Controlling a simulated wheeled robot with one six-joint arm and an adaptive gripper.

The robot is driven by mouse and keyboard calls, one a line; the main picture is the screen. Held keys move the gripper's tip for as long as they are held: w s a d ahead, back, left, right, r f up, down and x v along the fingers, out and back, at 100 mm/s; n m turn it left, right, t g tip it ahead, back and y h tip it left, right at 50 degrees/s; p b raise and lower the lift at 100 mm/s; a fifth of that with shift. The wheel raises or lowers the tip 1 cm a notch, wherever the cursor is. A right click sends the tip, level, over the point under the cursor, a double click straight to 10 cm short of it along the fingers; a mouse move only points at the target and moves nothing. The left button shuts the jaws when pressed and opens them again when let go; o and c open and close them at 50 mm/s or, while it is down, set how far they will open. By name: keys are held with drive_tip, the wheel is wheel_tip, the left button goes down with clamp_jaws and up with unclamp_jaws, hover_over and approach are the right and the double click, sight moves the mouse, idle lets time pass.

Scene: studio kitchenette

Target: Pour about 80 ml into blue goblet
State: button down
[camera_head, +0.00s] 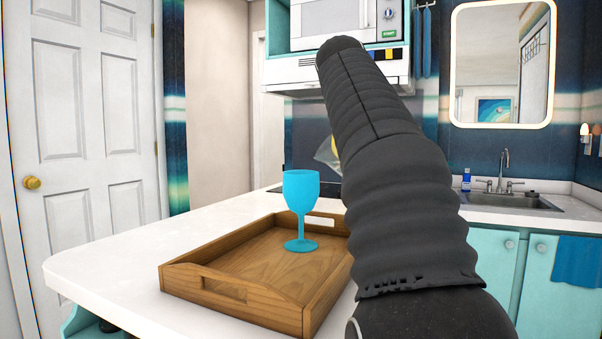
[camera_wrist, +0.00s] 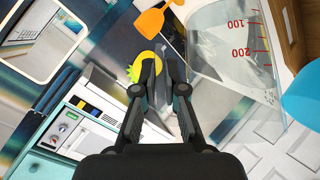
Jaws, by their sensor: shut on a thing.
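A clear measuring jug (camera_wrist: 225,55) with red marks fills the upper right of the wrist view. My gripper (camera_wrist: 165,65) is shut on it at its near side. In the head view only a small part of the jug (camera_head: 325,156) shows past my arm, and it looks tilted. The blue goblet (camera_head: 301,190) stands upright in the wooden tray (camera_head: 235,304), in front of the jug and to its left. The goblet (camera_wrist: 303,95) also shows at the right edge of the wrist view. I cannot tell the liquid level in jug or goblet. My arm hides my gripper in the head view.
The tray sits on the white counter (camera_head: 110,262), which is clear to its left. A sink (camera_head: 510,201) and blue soap bottle (camera_head: 466,179) are at the right. A microwave (camera_head: 335,22) hangs behind. An orange utensil (camera_wrist: 152,20) and a yellow object (camera_wrist: 147,57) show beyond my gripper.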

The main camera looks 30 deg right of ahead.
drive_tip(key=shift+a+r, duration=0.15)
drive_tip(key=shift+r, duration=0.2)
drive_tip(key=shift+w+a+r+n+h, duration=0.1)
drive_tip(key=shift+a+r+n+h, duration=0.1)
drive_tip(key=shift+r+n+h, duration=0.25)
drive_tip(key=shift+w+a+r+h, duration=0.1)
drive_tip(key=shift+a+r+h, duration=0.25)
drive_tip(key=shift+r+h, duration=0.15)
drive_tip(key=shift+r, duration=0.1)
